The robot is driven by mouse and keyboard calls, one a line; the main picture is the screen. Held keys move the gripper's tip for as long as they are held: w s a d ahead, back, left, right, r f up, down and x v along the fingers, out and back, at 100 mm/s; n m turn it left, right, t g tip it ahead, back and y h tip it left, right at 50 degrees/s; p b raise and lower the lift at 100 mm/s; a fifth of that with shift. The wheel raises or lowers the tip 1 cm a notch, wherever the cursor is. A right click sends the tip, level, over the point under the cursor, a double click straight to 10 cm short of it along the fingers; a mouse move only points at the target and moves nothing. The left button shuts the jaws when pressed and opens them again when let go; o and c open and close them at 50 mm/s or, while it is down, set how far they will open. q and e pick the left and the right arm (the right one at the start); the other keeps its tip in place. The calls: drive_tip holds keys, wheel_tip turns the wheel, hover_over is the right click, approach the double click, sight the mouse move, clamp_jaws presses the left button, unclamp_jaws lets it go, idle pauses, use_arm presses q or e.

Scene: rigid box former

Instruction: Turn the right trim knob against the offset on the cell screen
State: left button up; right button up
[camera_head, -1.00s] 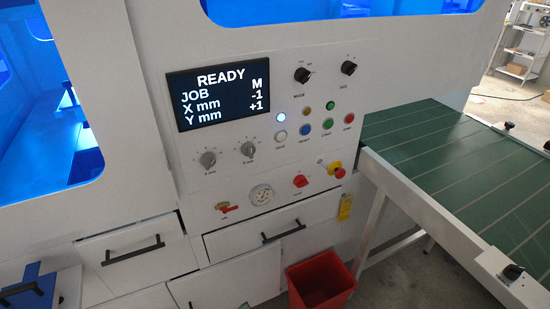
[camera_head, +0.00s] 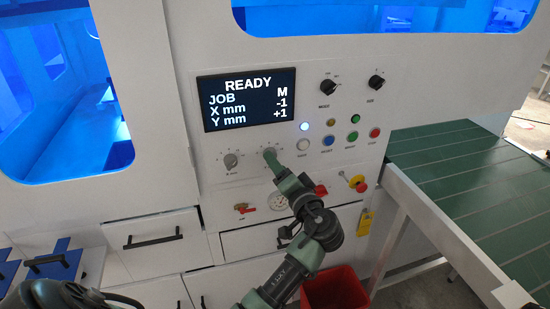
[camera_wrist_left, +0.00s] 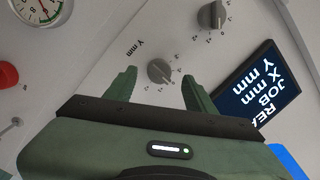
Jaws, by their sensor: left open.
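The cell screen (camera_head: 249,98) reads READY, JOB M, X mm -1, Y mm +1. Below it are two grey trim knobs. The left knob (camera_head: 231,161) stands clear. My left gripper (camera_head: 271,155) is at the right knob. In the left wrist view its open fingers (camera_wrist_left: 160,80) stand one on each side of that knob, with visible gaps. I cannot tell how deep they reach. My right gripper is not in view.
Coloured buttons (camera_head: 328,141) and two black selector knobs (camera_head: 328,87) are right of the screen. A gauge (camera_head: 279,202) and red handle (camera_head: 320,190) sit below, close to my arm. A green conveyor (camera_head: 470,160) is at the right, a red bin (camera_head: 335,288) below.

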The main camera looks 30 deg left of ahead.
use_arm(q)
drive_tip(key=x, duration=0.3)
drive_tip(key=shift+p, duration=0.3)
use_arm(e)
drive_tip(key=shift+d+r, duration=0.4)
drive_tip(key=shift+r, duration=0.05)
use_arm(q)
clamp_jaws()
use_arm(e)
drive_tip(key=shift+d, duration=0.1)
use_arm(q)
drive_tip(key=shift+f, duration=0.15)
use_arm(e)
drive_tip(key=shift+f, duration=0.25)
